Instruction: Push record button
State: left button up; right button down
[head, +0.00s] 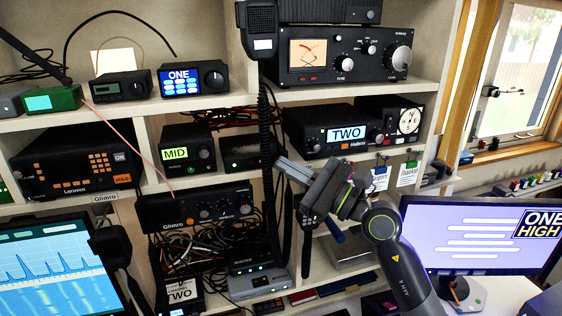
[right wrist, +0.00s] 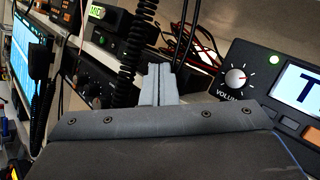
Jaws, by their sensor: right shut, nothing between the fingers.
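No button that I can read as a record button shows clearly in either view. My right gripper (head: 287,172) is shut and empty, in front of the middle shelves. It points left, below the black radio (head: 297,125) whose screen reads TWO. In the right wrist view its grey fingers (right wrist: 157,84) are together and touch no button. That radio's volume knob (right wrist: 236,80) and an orange button (right wrist: 290,123) are to their right there. A radio with orange keys (head: 72,160) and an orange HOLD button (head: 122,179) sits at the left. My left gripper is not in view.
A coiled microphone cord (head: 266,140) hangs just left of my right gripper. A radio marked MID (head: 186,153) and a Glimro unit (head: 200,207) stand left of it. Loose cables fill the lower cubby. A monitor (head: 470,240) stands at the right.

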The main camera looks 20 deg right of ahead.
jog(key=shift+w+d+r, duration=0.1)
jog(key=shift+w, duration=0.05)
dwell(0.4)
jog(key=shift+f, duration=0.45)
jog(key=shift+s, duration=0.2)
jog(key=shift+a, duration=0.2)
jog(key=shift+s, duration=0.15)
jog(key=shift+s+d+p, duration=0.15)
jog(key=shift+s+p, duration=1)
jog(key=shift+s, duration=1.65)
